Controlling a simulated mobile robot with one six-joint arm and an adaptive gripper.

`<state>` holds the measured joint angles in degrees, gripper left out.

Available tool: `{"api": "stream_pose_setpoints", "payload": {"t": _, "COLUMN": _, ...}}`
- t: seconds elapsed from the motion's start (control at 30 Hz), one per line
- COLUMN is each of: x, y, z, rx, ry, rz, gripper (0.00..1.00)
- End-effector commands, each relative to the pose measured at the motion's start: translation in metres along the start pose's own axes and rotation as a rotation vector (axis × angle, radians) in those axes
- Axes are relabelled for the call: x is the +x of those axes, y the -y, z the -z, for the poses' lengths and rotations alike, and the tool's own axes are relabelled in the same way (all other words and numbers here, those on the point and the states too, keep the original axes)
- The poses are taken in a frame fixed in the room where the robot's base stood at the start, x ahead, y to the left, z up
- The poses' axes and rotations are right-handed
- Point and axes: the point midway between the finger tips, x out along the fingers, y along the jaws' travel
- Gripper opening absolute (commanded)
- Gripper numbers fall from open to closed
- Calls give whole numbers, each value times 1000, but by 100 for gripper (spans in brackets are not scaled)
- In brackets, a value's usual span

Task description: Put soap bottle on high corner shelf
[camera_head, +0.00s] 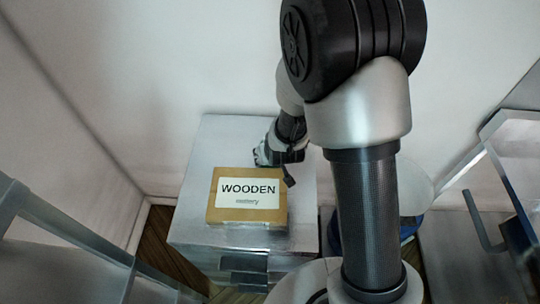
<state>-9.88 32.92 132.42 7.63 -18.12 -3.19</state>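My gripper (275,163) is low over the back right of a metal cabinet top, just behind a cardboard box. My arm hangs over the scene from the upper right. The fingers are small and partly hidden by the wrist, so I cannot tell whether they are open or hold anything. I can make out no soap bottle in this view. I cannot identify a high corner shelf either.
The box (247,215), labelled "WOODEN cutlery", sits on the metal cabinet (195,190) by the wall. A blue object (411,226) is partly hidden behind my arm. Metal frames stand at left (70,235) and right (470,205). Dark floor (160,240) shows left of the cabinet.

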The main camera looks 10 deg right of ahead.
Motion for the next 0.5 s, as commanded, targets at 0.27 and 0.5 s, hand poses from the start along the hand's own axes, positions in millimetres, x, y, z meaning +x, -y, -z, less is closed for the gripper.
{"api": "stream_pose_setpoints", "payload": {"t": 0.27, "x": 3, "y": 0, "z": -1, "rx": 0, "ry": -2, "rz": 0, "gripper": 18}}
{"api": "stream_pose_setpoints", "payload": {"t": 0.5, "x": 1, "y": 0, "z": -1, "rx": 0, "ry": 0, "rz": 0, "gripper": 66}}
